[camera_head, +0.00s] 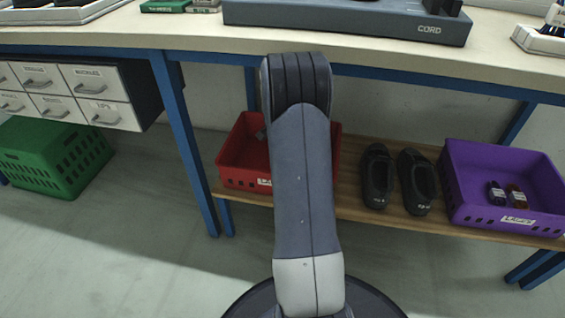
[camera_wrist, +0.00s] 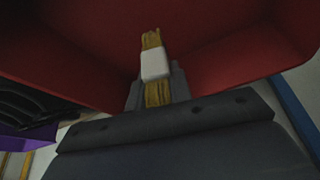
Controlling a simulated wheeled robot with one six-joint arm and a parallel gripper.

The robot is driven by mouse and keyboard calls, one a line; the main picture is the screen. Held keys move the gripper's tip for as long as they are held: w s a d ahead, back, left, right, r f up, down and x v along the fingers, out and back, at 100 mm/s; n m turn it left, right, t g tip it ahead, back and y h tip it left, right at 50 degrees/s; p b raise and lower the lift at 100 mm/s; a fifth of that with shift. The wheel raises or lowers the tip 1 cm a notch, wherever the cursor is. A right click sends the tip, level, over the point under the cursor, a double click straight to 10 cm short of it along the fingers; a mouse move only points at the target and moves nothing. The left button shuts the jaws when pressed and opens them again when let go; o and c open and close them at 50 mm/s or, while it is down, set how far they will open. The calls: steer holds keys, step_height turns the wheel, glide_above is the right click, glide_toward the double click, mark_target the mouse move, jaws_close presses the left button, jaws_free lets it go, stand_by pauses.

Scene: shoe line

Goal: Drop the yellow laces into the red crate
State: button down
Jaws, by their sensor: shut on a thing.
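The red crate (camera_head: 238,165) stands on the low wooden shelf under the bench, partly hidden behind my arm in the head view. Its red inside (camera_wrist: 80,50) fills the upper part of the wrist view. My gripper (camera_wrist: 157,85) is shut on the yellow laces (camera_wrist: 152,40), a bundle with a white band (camera_wrist: 155,64) around it. The laces are held in front of the crate's red inside. I cannot tell how far they are from its floor. In the head view my arm hides the gripper and the laces.
Black shoes (camera_head: 395,180) stand on the shelf (camera_head: 345,207) right of the red crate. A purple crate (camera_head: 470,205) with small bottles is farther right. The bench top (camera_head: 200,38) overhangs the shelf. A blue leg (camera_head: 185,140) is left, with a green crate (camera_head: 50,165) beyond.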

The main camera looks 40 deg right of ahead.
steer(key=c, duration=1.2)
jaws_free()
steer(key=shift+r, duration=0.1)
steer(key=p+v, duration=0.3)
steer(key=v, duration=0.4)
steer(key=shift+a+r, duration=0.15)
steer(key=b+x, duration=0.3)
steer(key=x, duration=0.5)
steer(key=shift+b, duration=0.3)
step_height(320, 180, up, 7)
steer(key=p, duration=0.5)
steer(key=shift+f, duration=0.25)
